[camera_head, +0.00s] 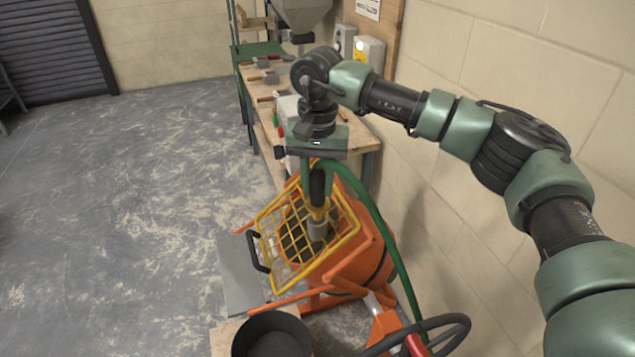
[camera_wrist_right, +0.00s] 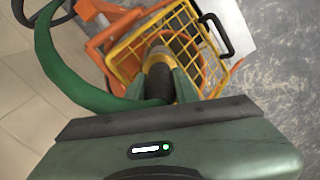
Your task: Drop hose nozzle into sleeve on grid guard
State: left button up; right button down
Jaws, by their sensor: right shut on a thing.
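My right gripper (camera_head: 317,190) points down above the orange mixer and is shut on the hose nozzle (camera_head: 317,187), which has a black body and a yellow band. The nozzle is close to upright, its lower end at the grey sleeve (camera_head: 317,231) on the yellow grid guard (camera_head: 273,216). I cannot tell whether the tip is inside the sleeve or just above it. The right wrist view shows the nozzle (camera_wrist_right: 160,82) between the fingers, in front of the guard (camera_wrist_right: 122,58). My left gripper is not in view.
A green hose (camera_head: 385,232) loops from the nozzle down the mixer's right side. The orange mixer drum (camera_head: 368,258) is under the guard. A black bucket (camera_head: 271,335) stands in front, beside a black handwheel (camera_head: 440,322). A workbench (camera_head: 262,105) stands behind, along the wall. Floor at left is clear.

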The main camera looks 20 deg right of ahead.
aim_at(318, 196)
jog(key=shift+f, duration=0.15)
dwell(0.3)
jog(key=shift+f+b, duration=0.8)
jog(key=shift+f, duration=0.15)
jog(key=shift+f, duration=0.15)
jog(key=shift+f+b, duration=0.55)
jog(key=c, duration=1)
grip_release()
